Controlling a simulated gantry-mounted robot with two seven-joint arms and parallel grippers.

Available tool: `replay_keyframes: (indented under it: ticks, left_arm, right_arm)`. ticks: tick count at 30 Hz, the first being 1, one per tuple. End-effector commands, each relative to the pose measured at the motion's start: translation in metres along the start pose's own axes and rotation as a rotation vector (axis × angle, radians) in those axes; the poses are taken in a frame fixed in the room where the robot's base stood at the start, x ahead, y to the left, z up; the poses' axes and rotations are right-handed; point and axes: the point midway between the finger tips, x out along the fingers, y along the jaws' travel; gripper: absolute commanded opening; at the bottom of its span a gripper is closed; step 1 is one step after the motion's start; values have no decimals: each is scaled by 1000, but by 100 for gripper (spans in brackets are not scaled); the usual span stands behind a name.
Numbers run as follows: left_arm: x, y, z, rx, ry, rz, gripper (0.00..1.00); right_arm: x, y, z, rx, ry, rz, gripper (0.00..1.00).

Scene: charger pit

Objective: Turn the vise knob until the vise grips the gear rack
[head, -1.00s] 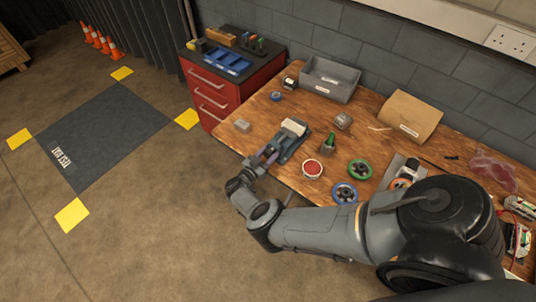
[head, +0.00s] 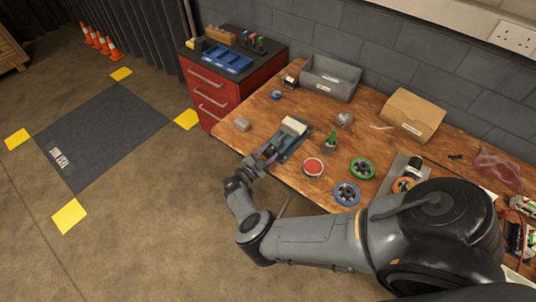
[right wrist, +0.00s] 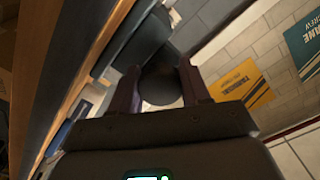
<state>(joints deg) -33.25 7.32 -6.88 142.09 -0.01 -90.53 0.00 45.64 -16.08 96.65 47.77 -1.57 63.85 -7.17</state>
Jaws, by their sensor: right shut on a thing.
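The vise (head: 293,143) is a grey-blue tool at the front edge of the wooden bench, with a pale block (head: 294,125) at its far end. I cannot tell for sure whether this block is the gear rack. My right gripper (head: 264,157) is at the vise's near end, at the bench edge. In the right wrist view, its two fingers (right wrist: 160,78) are shut on a dark round knob (right wrist: 160,88), one on each side. The knob is hidden by the gripper in the head view. My left gripper is not in view.
The bench (head: 250,113) also holds a small grey block (head: 242,125), a red round tin (head: 313,167), a green ring (head: 361,169), a blue ring (head: 346,193), a grey bin (head: 330,78) and a cardboard box (head: 411,116). Open floor lies left of the bench.

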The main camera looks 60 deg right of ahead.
Motion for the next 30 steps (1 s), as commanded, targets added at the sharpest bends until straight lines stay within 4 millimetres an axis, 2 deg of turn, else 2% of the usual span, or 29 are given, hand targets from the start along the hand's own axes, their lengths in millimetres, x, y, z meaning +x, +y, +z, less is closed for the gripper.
replay_keyframes:
  ticks: [15, 21, 30]
  left_arm:
    - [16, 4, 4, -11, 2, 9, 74]
    - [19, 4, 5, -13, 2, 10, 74]
    - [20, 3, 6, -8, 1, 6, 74]
  right_arm:
    - [-1, -1, 1, 438, -2, 0, 16]
    - [-1, -1, 1, 537, -2, 0, 16]
    - [0, -1, 0, 598, -1, 0, 16]
